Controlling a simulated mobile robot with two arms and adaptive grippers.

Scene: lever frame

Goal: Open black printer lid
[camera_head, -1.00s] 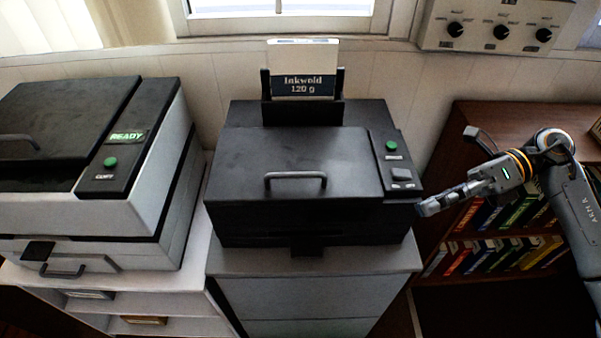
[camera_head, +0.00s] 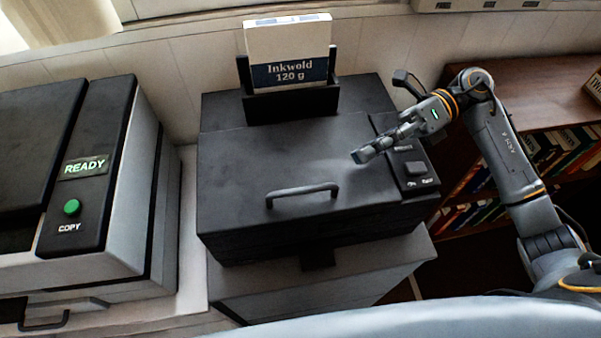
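The black printer (camera_head: 220,225) stands on a grey cabinet in the middle of the head view. Its lid (camera_head: 240,165) lies flat and closed, with a grey bar handle (camera_head: 302,190) near the front edge. My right gripper (camera_head: 360,156) hangs over the right part of the lid, up and to the right of the handle and apart from it. Its fingers appear close together, but their gap is hard to see from here. It partly hides the button panel (camera_head: 410,168). My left gripper is not in view.
A grey and black copier (camera_head: 110,180) with a READY display stands at the left. A paper pack (camera_head: 288,45) stands upright in the feeder behind the lid. A brown bookshelf (camera_head: 530,80) is at the right, behind my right arm.

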